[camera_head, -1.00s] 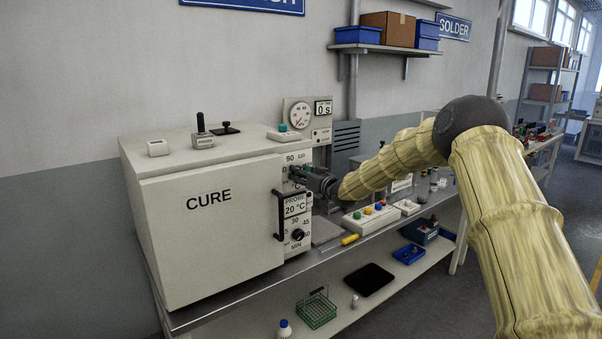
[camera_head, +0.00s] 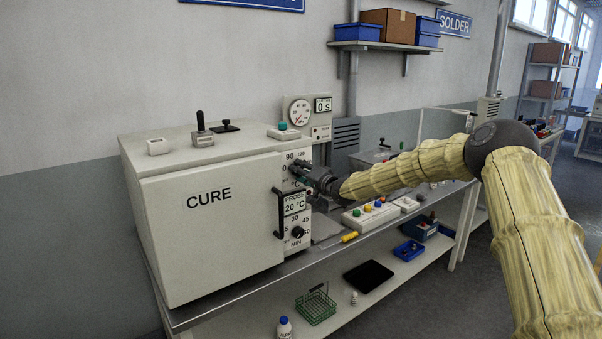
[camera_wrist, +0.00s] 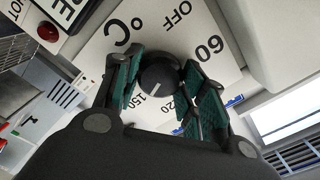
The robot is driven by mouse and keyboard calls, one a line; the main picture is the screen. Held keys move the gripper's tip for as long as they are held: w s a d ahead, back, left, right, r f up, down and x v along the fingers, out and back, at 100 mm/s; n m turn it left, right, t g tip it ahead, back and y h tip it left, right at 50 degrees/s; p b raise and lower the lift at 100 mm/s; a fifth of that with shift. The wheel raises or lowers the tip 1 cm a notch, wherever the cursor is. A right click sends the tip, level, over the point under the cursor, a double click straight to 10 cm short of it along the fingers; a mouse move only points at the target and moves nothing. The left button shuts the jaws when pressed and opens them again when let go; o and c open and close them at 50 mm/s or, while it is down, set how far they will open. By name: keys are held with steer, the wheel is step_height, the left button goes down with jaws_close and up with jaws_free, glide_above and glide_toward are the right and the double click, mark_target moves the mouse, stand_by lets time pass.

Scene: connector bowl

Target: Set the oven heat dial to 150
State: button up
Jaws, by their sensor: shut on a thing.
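The oven heat dial is a round black knob (camera_wrist: 158,75) on the white panel of the CURE oven (camera_head: 208,225). In the wrist view its printed scale shows OFF, 60, 120, 150 and °C around it. A small pale mark shows at the knob's lower edge, toward the 150 and 120 side; the exact setting is hard to read. My gripper (camera_wrist: 160,82) has its green-padded fingers on either side of the knob, shut on it. In the head view my gripper (camera_head: 309,176) meets the upper part of the panel and hides the dial.
Below the dial are the PROBE 20 °C display (camera_head: 295,204), a black door handle (camera_head: 279,214) and the minutes knob (camera_head: 297,232). A gauge and timer unit (camera_head: 307,116) stands behind. A box with coloured buttons (camera_head: 370,214) stands on the bench to the right.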

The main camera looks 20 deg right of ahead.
steer(key=shift+d+m, duration=0.1)
steer(key=shift+m, duration=0.4)
steer(key=o, duration=1)
steer(key=shift+s, duration=0.1)
steer(key=v, duration=1.2)
steer(key=shift+d, duration=0.1)
